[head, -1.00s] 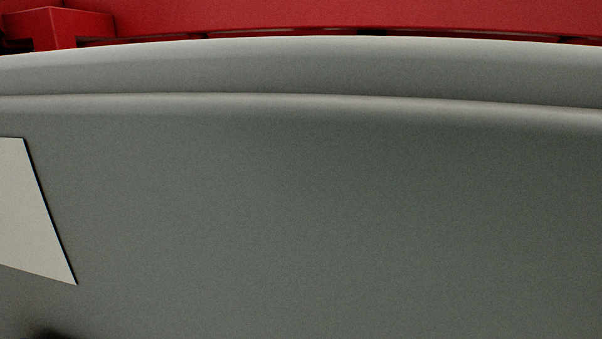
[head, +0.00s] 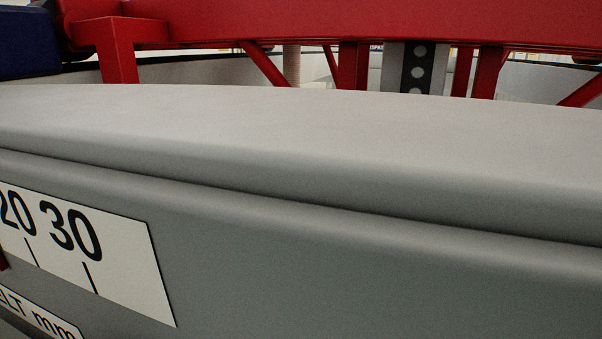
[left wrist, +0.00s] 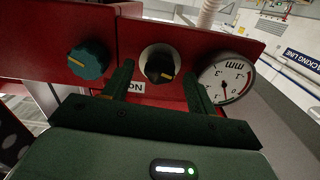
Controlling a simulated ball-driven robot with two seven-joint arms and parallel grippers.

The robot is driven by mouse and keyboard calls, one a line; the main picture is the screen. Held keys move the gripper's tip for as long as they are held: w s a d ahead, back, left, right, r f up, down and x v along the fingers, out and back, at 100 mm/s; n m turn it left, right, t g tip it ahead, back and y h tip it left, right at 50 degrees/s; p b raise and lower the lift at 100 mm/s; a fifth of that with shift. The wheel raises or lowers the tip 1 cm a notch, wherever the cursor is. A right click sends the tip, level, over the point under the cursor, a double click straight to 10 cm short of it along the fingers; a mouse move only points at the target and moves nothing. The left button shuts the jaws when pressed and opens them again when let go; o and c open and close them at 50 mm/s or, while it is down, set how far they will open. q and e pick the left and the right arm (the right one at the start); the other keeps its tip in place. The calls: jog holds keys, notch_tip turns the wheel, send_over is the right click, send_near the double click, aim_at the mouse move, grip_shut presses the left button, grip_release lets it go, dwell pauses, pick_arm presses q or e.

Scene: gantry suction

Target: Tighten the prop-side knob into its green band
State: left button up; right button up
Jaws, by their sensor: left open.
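In the left wrist view a black knob (left wrist: 160,67) with a yellow line sits on a pale round plate on a red panel. A teal knob (left wrist: 88,60) with a yellow line is to its left. A round dial (left wrist: 225,80) marked in mm is to its right. My right gripper is not in view.
A large grey rounded body (head: 330,150) fills the head view, with a white scale label (head: 120,260) reading 20 and 30. Red beams (head: 350,20) cross behind it. A partly hidden white label (left wrist: 133,87) is on the red panel below the knobs.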

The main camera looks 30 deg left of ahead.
pick_arm(q)
jog(key=shift+w, duration=0.1)
jog(key=c, duration=1)
jog(key=m, duration=0.5)
jog(key=o, duration=1)
